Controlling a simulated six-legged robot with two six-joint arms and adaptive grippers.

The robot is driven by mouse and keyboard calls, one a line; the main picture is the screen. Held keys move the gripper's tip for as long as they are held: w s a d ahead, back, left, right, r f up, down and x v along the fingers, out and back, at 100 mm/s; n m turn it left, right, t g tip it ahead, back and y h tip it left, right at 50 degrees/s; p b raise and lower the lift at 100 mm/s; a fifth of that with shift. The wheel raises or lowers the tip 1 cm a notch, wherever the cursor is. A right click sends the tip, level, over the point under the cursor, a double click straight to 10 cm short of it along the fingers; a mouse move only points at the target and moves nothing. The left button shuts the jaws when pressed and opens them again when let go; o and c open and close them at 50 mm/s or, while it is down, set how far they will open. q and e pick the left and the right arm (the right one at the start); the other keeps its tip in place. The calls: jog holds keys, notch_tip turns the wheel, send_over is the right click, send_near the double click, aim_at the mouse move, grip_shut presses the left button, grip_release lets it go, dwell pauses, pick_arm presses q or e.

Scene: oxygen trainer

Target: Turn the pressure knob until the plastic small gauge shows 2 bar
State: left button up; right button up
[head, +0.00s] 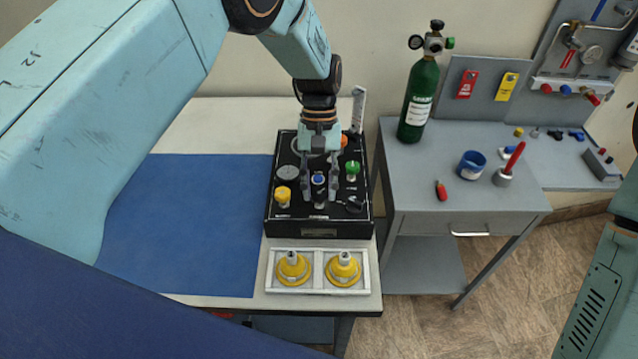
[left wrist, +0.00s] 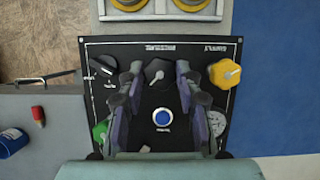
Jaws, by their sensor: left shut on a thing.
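The black trainer panel (head: 268,220) lies on the left table. My left gripper (head: 319,192) points down over it, its two fingers shut on the black pressure knob (left wrist: 157,74) from both sides. A small white mark shows on the knob's top. In the left wrist view the gripper (left wrist: 158,72) straddles the knob near the panel's label edge. My right gripper is out of view.
Around the knob are a yellow knob (head: 283,196), a blue button (left wrist: 162,118), a green knob (head: 352,169) and a black lever knob (left wrist: 103,66). A tray (head: 318,288) with two yellow parts stands in front. A green cylinder (head: 418,100) stands on the grey side table.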

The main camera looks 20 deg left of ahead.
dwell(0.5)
pick_arm(q)
jog(key=o, duration=1.1)
jog(key=shift+o, duration=0.2)
jog(key=v, duration=1.2)
jog(key=shift+s+d, duration=0.1)
jog(key=shift+s, duration=0.05)
